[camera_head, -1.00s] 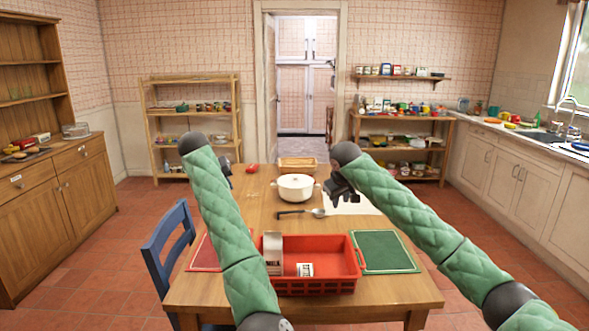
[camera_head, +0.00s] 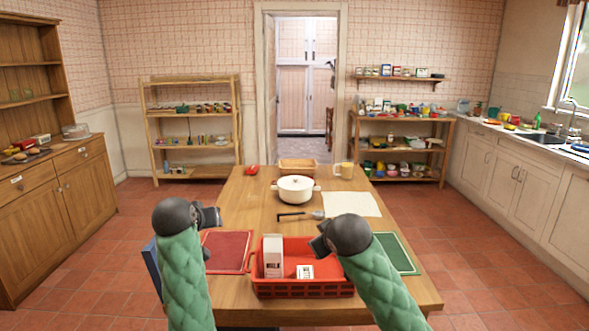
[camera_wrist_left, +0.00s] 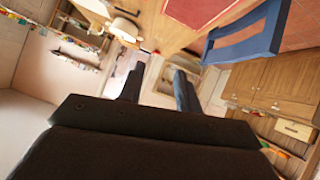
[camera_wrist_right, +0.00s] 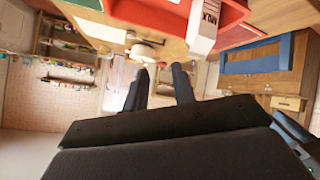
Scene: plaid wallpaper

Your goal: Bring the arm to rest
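My left gripper (camera_head: 209,216) is at the table's left edge, beside the red mat. In the left wrist view its two fingers (camera_wrist_left: 160,84) stand apart with nothing between them. My right gripper (camera_head: 319,243) is above the right side of the red crate, near the green mat. In the right wrist view its fingers (camera_wrist_right: 159,84) are also apart and empty. Both arms, in green quilted sleeves, are drawn back toward the near edge of the table (camera_head: 235,205).
A blue chair (camera_wrist_left: 245,38) is at left.

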